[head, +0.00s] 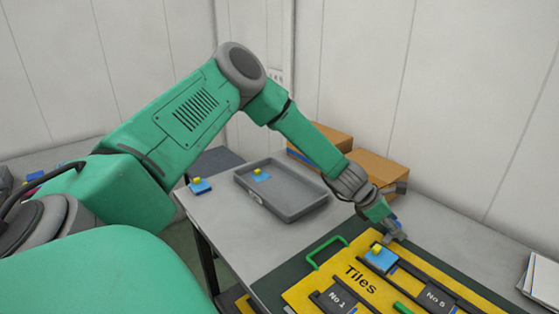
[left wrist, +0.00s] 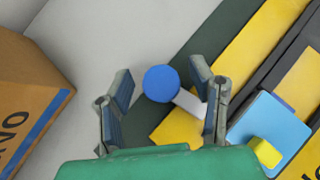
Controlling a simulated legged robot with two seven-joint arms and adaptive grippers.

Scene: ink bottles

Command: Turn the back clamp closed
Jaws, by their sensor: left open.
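In the left wrist view the back clamp shows as a round blue knob (left wrist: 161,83) on a short pale lever (left wrist: 190,103) that points toward the yellow board (left wrist: 178,130). My left gripper (left wrist: 160,92) is open, with one finger on each side of the knob and gaps between. In the head view my left gripper (head: 396,232) is at the back edge of the yellow board (head: 305,292) and mostly hides the clamp. Whether the fingers are down at knob height I cannot tell. My right gripper is not in view.
A light blue piece with a yellow knob (head: 381,258) sits on the board close to my gripper. A green handle (head: 326,252) is at the board's left. A grey tray (head: 282,190) and cardboard boxes (head: 372,172) stand behind. Another blue piece (head: 200,186) lies at the table's left.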

